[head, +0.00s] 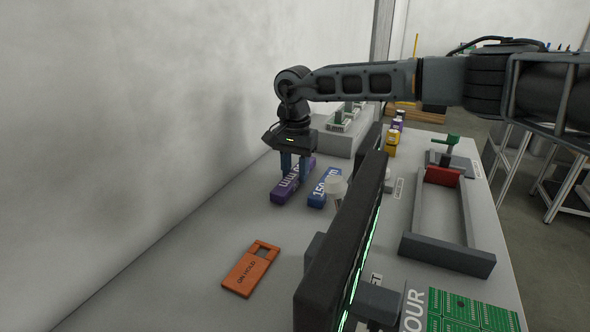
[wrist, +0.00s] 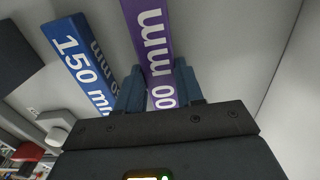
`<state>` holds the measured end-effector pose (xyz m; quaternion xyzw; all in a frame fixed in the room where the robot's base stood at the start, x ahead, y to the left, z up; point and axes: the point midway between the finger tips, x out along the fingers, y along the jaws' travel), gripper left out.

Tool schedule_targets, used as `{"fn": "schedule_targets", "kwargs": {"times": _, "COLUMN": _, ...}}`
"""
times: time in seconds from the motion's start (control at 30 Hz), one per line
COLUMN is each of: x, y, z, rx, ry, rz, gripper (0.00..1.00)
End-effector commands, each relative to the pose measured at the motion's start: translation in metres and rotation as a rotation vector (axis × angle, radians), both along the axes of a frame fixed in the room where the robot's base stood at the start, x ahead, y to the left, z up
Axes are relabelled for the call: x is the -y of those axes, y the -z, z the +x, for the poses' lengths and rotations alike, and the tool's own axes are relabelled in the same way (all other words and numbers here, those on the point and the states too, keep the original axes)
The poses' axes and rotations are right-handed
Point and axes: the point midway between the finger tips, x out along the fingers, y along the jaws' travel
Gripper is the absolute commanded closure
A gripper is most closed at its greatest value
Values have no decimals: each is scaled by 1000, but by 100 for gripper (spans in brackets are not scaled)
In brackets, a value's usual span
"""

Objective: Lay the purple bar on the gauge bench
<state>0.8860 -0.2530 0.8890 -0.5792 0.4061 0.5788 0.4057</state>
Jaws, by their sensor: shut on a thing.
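The purple bar (head: 289,187), with white lettering, lies near the wall on the left side of the table in the head view. My gripper (head: 294,170) points down and its blue fingers are shut on the bar. In the wrist view the purple bar (wrist: 152,30) runs between the two fingers (wrist: 160,90). I cannot tell whether it touches the table. A grey frame (head: 446,256) with a red block (head: 443,177) at its far end stands at the right, beyond the black screen; it looks like the gauge bench and appears empty.
A blue 150 mm bar (head: 318,190) lies close to the right of the purple bar. A tall black screen (head: 340,250) stands between the bars and the grey frame.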

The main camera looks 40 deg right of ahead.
Motion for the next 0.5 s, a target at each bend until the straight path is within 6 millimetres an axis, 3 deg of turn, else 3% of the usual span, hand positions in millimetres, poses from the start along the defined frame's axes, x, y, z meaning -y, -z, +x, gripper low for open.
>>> {"fn": "schedule_targets", "kwargs": {"times": 0.2, "x": 0, "y": 5, "z": 0, "rx": 0, "ry": 0, "rz": 0, "gripper": 98}}
{"fn": "schedule_targets", "kwargs": {"times": 0.23, "x": 0, "y": 4, "z": 0, "rx": 0, "ry": 0, "rz": 0, "gripper": 61}}
{"fn": "schedule_targets", "kwargs": {"times": 0.5, "x": 0, "y": 4, "z": 0, "rx": 0, "ry": 0, "rz": 0, "gripper": 36}}
